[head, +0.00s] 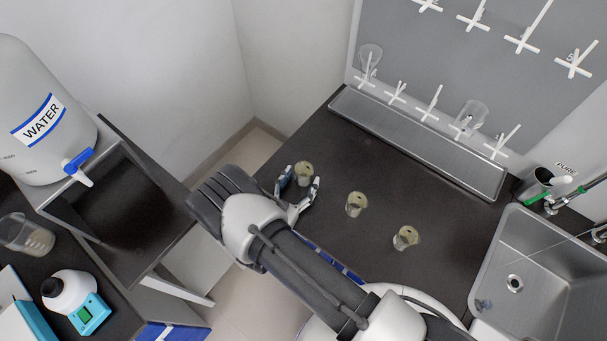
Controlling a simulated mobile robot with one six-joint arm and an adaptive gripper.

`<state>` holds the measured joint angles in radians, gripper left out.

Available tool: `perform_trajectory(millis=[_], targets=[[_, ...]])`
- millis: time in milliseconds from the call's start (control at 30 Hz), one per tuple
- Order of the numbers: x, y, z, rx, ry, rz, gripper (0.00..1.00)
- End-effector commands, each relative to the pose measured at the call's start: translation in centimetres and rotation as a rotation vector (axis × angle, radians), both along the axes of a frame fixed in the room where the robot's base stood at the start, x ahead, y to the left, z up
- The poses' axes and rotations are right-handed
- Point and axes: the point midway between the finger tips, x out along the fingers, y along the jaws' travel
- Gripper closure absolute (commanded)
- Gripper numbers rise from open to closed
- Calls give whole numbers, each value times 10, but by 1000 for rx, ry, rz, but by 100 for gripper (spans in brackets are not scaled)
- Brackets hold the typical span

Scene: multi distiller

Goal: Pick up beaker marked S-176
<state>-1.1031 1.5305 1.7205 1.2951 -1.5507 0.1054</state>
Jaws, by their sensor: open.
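Three small beakers with a yellowish content stand in a slanting row on the dark counter (345,160). The left beaker (304,173) is between the open fingers of my gripper (302,187), seen from above; I cannot tell whether the fingers touch it. The middle beaker (356,204) and the right beaker (405,238) stand apart from my gripper, to its right. No marking can be read on any of them, so I cannot tell which is S-176.
A steel trough (420,140) and a pegged drying board (480,70) with glassware stand behind. A sink (530,285) with a tap is at right. A water tank (45,120), a glass beaker (27,235) and a white bottle (68,290) are at left.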

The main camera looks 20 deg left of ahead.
Motion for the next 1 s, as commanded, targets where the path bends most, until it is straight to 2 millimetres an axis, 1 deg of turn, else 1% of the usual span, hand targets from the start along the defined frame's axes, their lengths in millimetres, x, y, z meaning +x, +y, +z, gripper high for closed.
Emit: perform_trajectory(millis=[67, 733, 1000], targets=[[0, 0, 0, 0, 0, 0, 38], [0, 0, 0, 0, 0, 0, 83], [1, 0, 0, 0, 0, -1, 83]])
